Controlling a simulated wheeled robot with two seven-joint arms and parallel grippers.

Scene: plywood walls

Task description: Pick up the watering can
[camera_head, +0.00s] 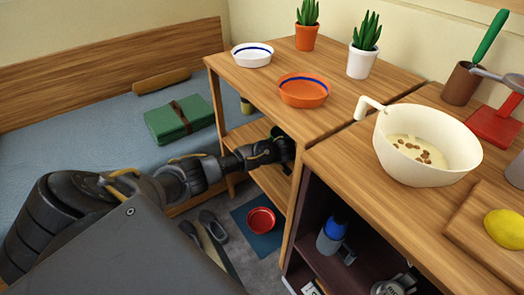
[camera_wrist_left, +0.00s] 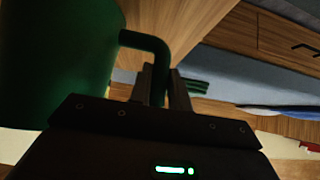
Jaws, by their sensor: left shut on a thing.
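The green watering can (camera_wrist_left: 60,55) fills the left of the left wrist view, with its bent handle running between my gripper's fingers. My left gripper (camera_head: 287,150) reaches into that opening under the top. In the left wrist view my left gripper (camera_wrist_left: 160,85) is shut on the handle. My right gripper is not in view.
The shelf unit's top (camera_head: 262,82) is close above my left gripper and holds a white bowl (camera_head: 252,55), an orange bowl (camera_head: 303,91) and two potted plants. A red bowl (camera_head: 262,220) sits on a blue mat below. A bed (camera_head: 90,135) lies left.

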